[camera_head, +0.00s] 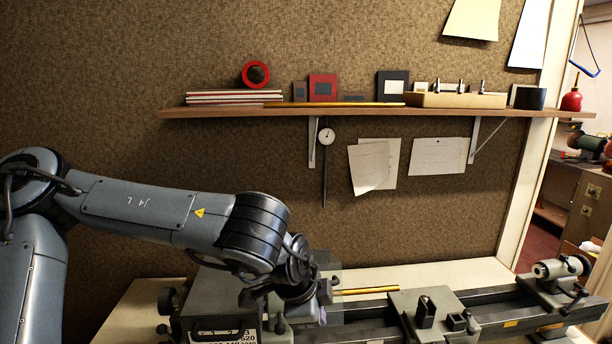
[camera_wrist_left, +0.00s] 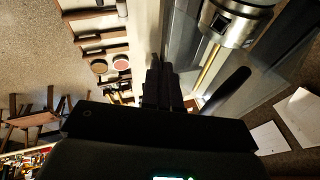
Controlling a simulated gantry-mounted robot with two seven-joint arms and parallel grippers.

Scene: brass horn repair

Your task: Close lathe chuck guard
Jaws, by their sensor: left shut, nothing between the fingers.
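The lathe (camera_head: 350,307) stands along the bench, with its grey headstock (camera_head: 215,300) at the left. A clear guard panel (camera_head: 333,270) stands by the headstock, partly behind my left gripper (camera_head: 318,303). In the left wrist view the clear guard (camera_wrist_left: 252,82) spreads to the right of the fingers, near the metal chuck (camera_wrist_left: 235,22). My left gripper's fingers (camera_wrist_left: 160,78) are shut and empty, close beside the guard; I cannot tell whether they touch it. The chuck is hidden behind my arm in the head view. My right gripper is not in view.
A brass rod (camera_head: 370,290) extends right from the chuck area. The carriage (camera_head: 432,312) and tailstock (camera_head: 555,280) are further right. A wall shelf (camera_head: 350,112) with small items is above, and a dial gauge (camera_head: 326,137) hangs below it.

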